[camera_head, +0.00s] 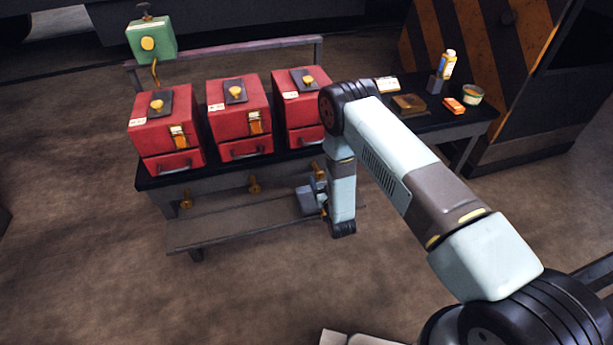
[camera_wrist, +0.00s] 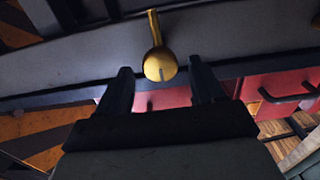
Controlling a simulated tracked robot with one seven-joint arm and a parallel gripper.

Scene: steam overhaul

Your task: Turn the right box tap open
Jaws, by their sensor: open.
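Three red boxes stand in a row on a dark bench. The right box (camera_head: 299,88) is partly hidden by my arm. Below it on the bench front is the right brass tap (camera_head: 318,171), small in the head view and close to my gripper (camera_head: 316,188). In the wrist view the brass tap (camera_wrist: 160,65) shows a round knob with a lever pointing up the picture. My gripper (camera_wrist: 160,76) is open, one dark finger on each side of the knob, with visible gaps. Whether the fingers reach fully around it in depth is unclear.
Two similar taps, the middle (camera_head: 254,184) and the left (camera_head: 186,200), sit along the bench front. A lower shelf (camera_head: 235,222) juts out beneath. A side table (camera_head: 470,120) at right holds a bottle (camera_head: 447,66), a tin (camera_head: 472,95) and small items.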

